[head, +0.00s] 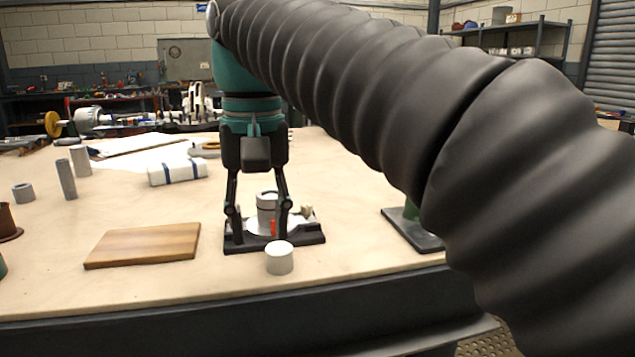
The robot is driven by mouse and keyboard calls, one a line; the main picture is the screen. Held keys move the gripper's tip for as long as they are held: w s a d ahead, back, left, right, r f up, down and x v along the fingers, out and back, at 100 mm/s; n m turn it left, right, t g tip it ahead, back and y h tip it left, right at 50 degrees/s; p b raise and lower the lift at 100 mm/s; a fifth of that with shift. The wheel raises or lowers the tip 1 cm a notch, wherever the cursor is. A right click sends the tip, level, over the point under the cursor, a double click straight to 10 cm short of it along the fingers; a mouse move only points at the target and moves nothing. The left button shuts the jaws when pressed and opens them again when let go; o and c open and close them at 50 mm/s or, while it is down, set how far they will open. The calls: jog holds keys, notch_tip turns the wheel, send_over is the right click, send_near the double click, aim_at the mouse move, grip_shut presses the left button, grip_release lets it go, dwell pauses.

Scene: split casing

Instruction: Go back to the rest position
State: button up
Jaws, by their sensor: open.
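My gripper (258,212) points straight down over a dark base plate (315,238) near the table's front edge. Its two fingers stand apart on either side of a grey cylindrical casing (267,200) on a light round disc. I cannot tell whether the fingers touch the casing. A small red part (273,228) shows at the casing's front. A small pale piece (307,211) is at the plate's right side. My arm crosses the upper right of the view and hides what is behind it.
A white cylinder (279,258) stands just in front of the plate. A wooden board (145,244) lies to the left. Several grey cylinders, including a tall one (66,179), and a white box with blue bands (178,171) stand farther back. A dark plate with a green part (412,229) is at right.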

jog(key=s+d+f+m+t, duration=0.1)
jog(key=s+d+f+t, duration=0.1)
jog(key=d+f, duration=0.9)
jog(key=s+d+f+m+t, duration=0.1)
jog(key=s+d+f+t, duration=0.2)
jog(key=d+f, duration=0.9)
jog(key=shift+s+f+m, duration=0.4)
jog(key=shift+s+f, duration=0.25)
jog(key=shift+s, duration=0.5)
